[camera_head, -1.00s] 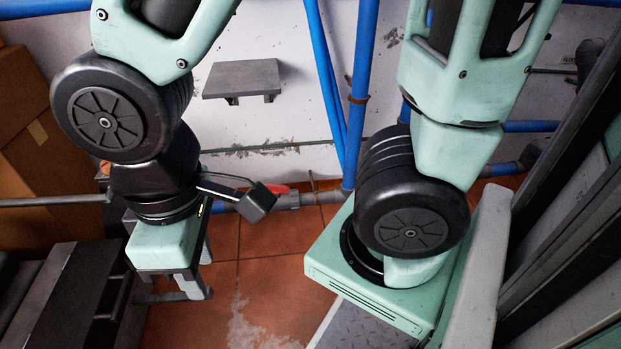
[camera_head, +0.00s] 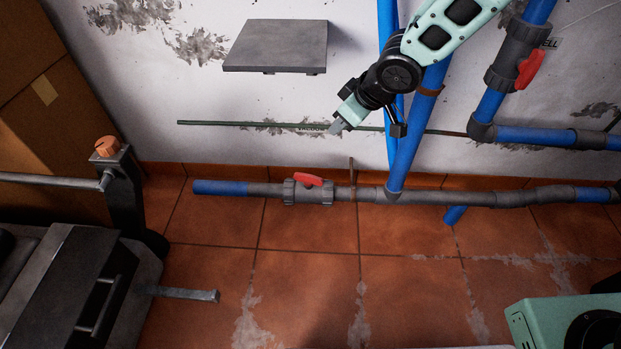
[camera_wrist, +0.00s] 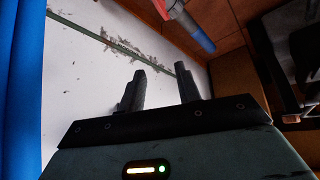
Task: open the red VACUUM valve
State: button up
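A red valve handle (camera_head: 308,179) sits on a grey valve body in the low horizontal pipe near the floor. A second red handle (camera_head: 529,68) is on an upright pipe at upper right; the part of its label that shows reads "ELL". A red handle (camera_wrist: 161,8) shows at that view's top edge, partly cut off.
Blue upright pipes (camera_head: 420,120) stand beside my arm. A thin green pipe (camera_head: 230,123) runs along the wall below a grey shelf (camera_head: 275,47). Cardboard boxes (camera_head: 45,120) and dark equipment (camera_head: 75,280) fill the left. The tiled floor (camera_head: 310,280) ahead is clear.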

jog(key=w+f+n+y, duration=0.2)
jog(key=w+f, duration=0.3)
jog(key=f, duration=0.4)
jog(key=n+g+y+b, duration=0.2)
send_near(309, 175)
jog(key=b+x, duration=0.5)
jog(key=x, duration=0.4)
jog(key=shift+s+f, duration=0.15)
jog(key=shift+a+f+b, duration=0.3)
jog(key=shift+a+f, duration=0.05)
jog(key=shift+a, duration=0.05)
jog(key=shift+c, duration=0.2)
grip_shut()
jog(key=shift+w+r, duration=0.1)
jog(key=shift+w, duration=0.1)
